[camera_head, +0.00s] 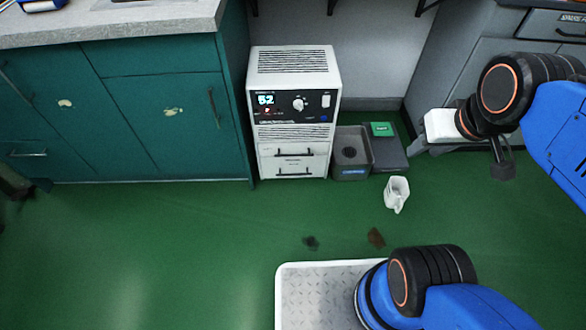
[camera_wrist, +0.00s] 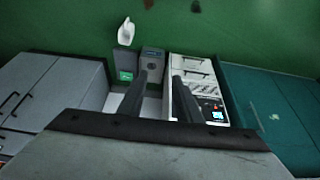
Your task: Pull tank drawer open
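A white chiller unit (camera_head: 293,85) with a lit display stands on the floor beside the teal cabinets. Two drawers with dark handles sit low on its front, an upper drawer (camera_head: 293,150) and a lower drawer (camera_head: 295,170). Both look closed, and their labels are too small to read. The unit appears upside down in the wrist view (camera_wrist: 211,84). My gripper (camera_wrist: 158,76) is open and empty, its two dark fingers apart. The right finger overlaps the unit's front in that view. In the head view my arm's end is at the right, clear of the unit.
A grey bin (camera_head: 352,152) and a dark box with a green label (camera_head: 382,129) stand right of the unit. A white jug (camera_head: 396,194) is on the green floor in front. Teal cabinets (camera_head: 170,110) stand left.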

